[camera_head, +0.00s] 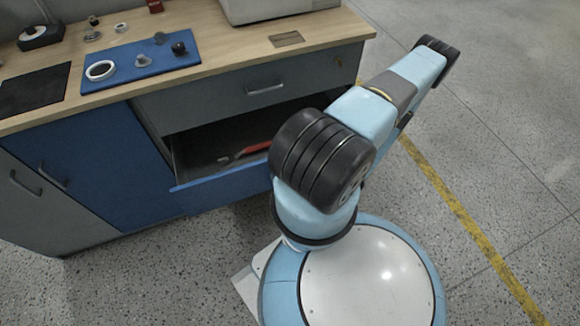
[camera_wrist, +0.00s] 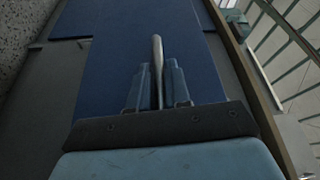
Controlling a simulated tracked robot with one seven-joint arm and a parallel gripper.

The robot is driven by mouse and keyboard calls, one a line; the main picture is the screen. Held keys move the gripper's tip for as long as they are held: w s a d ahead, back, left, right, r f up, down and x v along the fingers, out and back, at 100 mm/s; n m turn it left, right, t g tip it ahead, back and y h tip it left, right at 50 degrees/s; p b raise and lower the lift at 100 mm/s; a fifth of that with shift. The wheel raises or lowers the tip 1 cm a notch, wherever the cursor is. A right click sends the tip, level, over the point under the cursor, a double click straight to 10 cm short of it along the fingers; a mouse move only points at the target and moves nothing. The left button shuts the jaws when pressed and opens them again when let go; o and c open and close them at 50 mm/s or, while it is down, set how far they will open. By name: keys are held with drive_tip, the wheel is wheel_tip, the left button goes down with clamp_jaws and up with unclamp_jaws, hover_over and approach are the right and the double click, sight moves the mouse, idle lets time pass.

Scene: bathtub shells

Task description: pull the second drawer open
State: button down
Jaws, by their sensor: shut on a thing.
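The second drawer (camera_head: 220,188) has a blue front and sits below the grey top drawer (camera_head: 210,104). It stands pulled out of the cabinet, and its dark inside shows in the head view. In the wrist view, my gripper (camera_wrist: 157,70) is shut on the drawer's metal bar handle (camera_wrist: 157,47), with one finger on each side of it. The blue drawer front (camera_wrist: 110,65) lies behind the fingers. In the head view my arm hides the right part of the drawer, the handle and my gripper.
A red tool (camera_head: 256,148) lies inside the open drawer. The wooden worktop (camera_head: 225,45) carries a blue mat (camera_head: 130,71) with small parts and a dark mat (camera_head: 33,92). Blue and grey cabinet doors stand at left. Open floor (camera_head: 500,130) lies to the right.

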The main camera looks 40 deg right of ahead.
drive_tip(key=shift+s+a+f, duration=0.15)
drive_tip(key=shift+s+f, duration=0.05)
drive_tip(key=shift+s, duration=0.65)
drive_tip(key=c, duration=1.2)
unclamp_jaws()
drive_tip(key=shift+o, duration=0.2)
drive_tip(key=shift+r, duration=0.1)
drive_tip(key=v, duration=1.3)
drive_tip(key=shift+s+d, duration=0.2)
drive_tip(key=shift+d, duration=0.1)
